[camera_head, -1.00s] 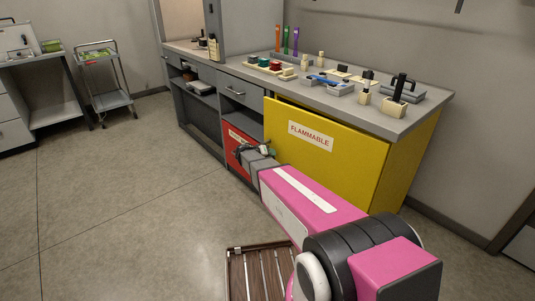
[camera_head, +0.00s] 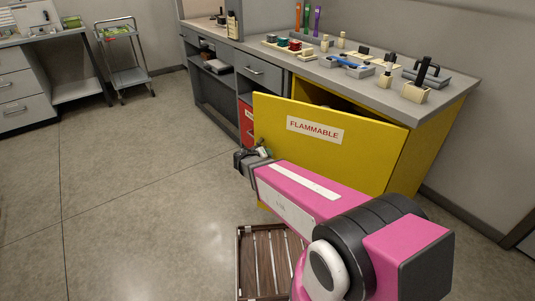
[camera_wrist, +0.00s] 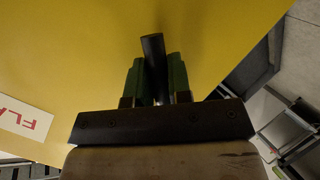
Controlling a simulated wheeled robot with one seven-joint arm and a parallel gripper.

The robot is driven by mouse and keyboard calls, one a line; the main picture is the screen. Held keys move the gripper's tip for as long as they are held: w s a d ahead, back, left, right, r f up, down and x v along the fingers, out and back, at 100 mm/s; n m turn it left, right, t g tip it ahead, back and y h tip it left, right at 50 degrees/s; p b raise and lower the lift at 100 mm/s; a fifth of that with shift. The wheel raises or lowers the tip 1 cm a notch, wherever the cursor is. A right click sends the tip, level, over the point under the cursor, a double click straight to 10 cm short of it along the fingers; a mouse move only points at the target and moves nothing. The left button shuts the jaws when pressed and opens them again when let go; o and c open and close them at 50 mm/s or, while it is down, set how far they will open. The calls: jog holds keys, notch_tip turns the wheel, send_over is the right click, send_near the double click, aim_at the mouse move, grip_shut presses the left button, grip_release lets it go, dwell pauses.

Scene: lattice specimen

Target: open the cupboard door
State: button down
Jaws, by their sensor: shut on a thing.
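The yellow cupboard door (camera_head: 340,150) with a "FLAMMABLE" label (camera_head: 315,130) stands ajar, its left edge swung out from the yellow cupboard (camera_head: 435,150). A dark gap shows above the door's top edge. My gripper (camera_head: 263,150) is at the door's left edge. In the wrist view the yellow door (camera_wrist: 80,50) fills most of the picture, and the green fingers of my gripper (camera_wrist: 156,75) are shut on a black bar handle (camera_wrist: 153,55). The inside of the cupboard is mostly hidden behind the door.
A red cupboard front (camera_head: 247,122) is just left of the door. The counter (camera_head: 440,98) above holds several small items. A brown slatted crate (camera_head: 262,270) lies on the floor near my arm. Open floor (camera_head: 150,190) spreads to the left.

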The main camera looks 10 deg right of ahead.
jog(key=c, duration=1.1)
grip_release()
jog(key=shift+o, duration=0.2)
jog(key=v, duration=1)
jog(key=shift+s+a+r, duration=0.15)
jog(key=shift+s+a, duration=0.1)
jog(key=shift+s, duration=0.05)
